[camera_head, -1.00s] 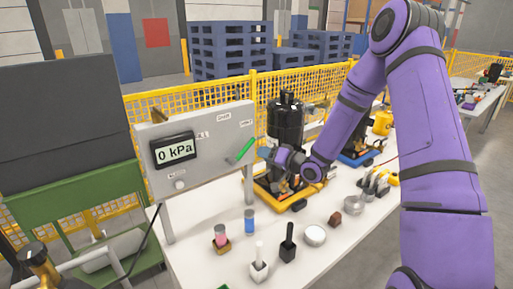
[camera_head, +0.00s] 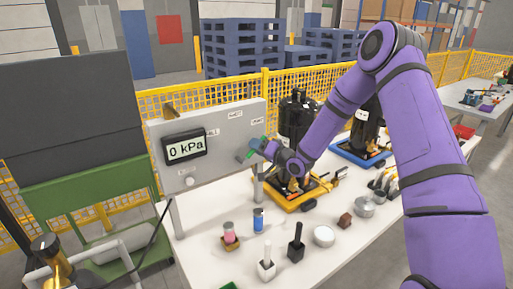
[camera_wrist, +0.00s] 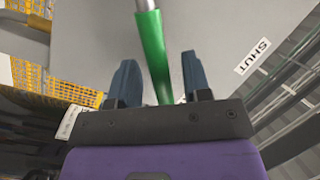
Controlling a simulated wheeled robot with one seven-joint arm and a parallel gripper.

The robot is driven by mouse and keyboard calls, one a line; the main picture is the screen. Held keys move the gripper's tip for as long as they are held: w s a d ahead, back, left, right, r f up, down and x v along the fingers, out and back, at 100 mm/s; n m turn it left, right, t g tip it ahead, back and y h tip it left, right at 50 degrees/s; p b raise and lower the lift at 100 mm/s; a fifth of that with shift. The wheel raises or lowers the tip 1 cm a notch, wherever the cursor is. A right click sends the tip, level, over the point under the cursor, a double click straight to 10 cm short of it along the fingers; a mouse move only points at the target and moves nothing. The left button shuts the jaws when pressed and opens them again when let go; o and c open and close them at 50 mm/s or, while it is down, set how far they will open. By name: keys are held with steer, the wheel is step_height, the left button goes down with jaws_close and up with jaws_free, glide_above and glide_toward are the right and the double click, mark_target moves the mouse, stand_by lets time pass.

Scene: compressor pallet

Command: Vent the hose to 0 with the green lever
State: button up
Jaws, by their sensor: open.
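The green lever (camera_head: 256,145) is on the right part of the grey panel (camera_head: 222,170). In the wrist view the green lever (camera_wrist: 153,52) runs between the two fingers of my gripper (camera_wrist: 158,82). The fingers are apart, with a gap on both sides of the lever. In the head view my gripper (camera_head: 262,150) is at the panel and partly covers the lever. The display (camera_head: 185,147) on the panel reads 0 kPa. A label reading SHUT (camera_wrist: 252,56) shows right of the lever in the wrist view.
A black compressor on a yellow pallet (camera_head: 298,196) stands right of the panel, close behind my arm. Small cups, brushes and a round tin (camera_head: 324,236) stand on the white table (camera_head: 205,262) in front. A yellow mesh fence (camera_head: 400,77) runs behind.

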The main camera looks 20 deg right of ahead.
steer(key=shift+w+a, duration=0.2)
steer(key=shift+w, duration=0.05)
jaws_close()
steer(key=n, duration=0.1)
steer(key=a+r+n, duration=0.1)
steer(key=n, duration=0.1)
steer(key=shift+s+a+r+g+h, duration=0.25)
steer(key=shift+a+g+h, duration=0.05)
steer(key=shift+g, duration=0.1)
steer(key=shift+s+a+r+n+h, duration=0.2)
steer(key=shift+a+n, duration=0.2)
steer(key=shift+n, duration=0.15)
steer(key=shift+s+a+r+n+h, duration=0.1)
steer(key=shift+a+r+n, duration=0.1)
steer(key=shift+a+n, duration=0.25)
steer(key=shift+s+a+r+n+g+h, duration=0.1)
steer(key=shift+s+a+n+g+h, duration=0.1)
steer(key=shift+a+n+h, duration=0.5)
steer(key=shift+s+a+r+n+g+h, duration=0.15)
steer(key=shift+a+n, duration=0.2)
steer(key=shift+n, duration=0.65)
steer(key=shift+a, duration=0.1)
